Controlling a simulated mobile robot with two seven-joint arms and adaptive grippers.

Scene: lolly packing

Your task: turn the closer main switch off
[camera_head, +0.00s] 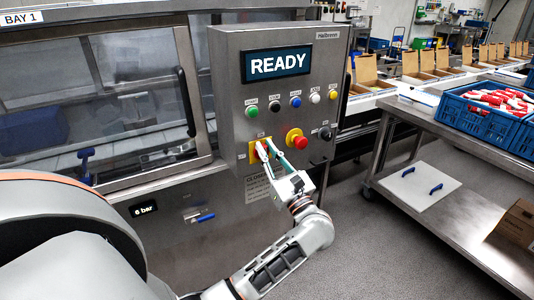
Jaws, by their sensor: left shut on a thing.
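The closer main switch shows on the lower left of the control panel (226,95) as a yellow plate (253,158) with a little red, mostly covered by my fingers. My left gripper (266,152) reaches up to it from below and is shut on the switch's handle. The handle's exact angle is hidden behind the fingers. My right gripper is not in view.
A red emergency stop (300,142) on yellow sits close right of my fingers, with a black knob (325,132) beyond. Above is a row of small buttons and a display (277,64) reading READY. A steel cart (430,195) with a blue crate (470,119) stands right.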

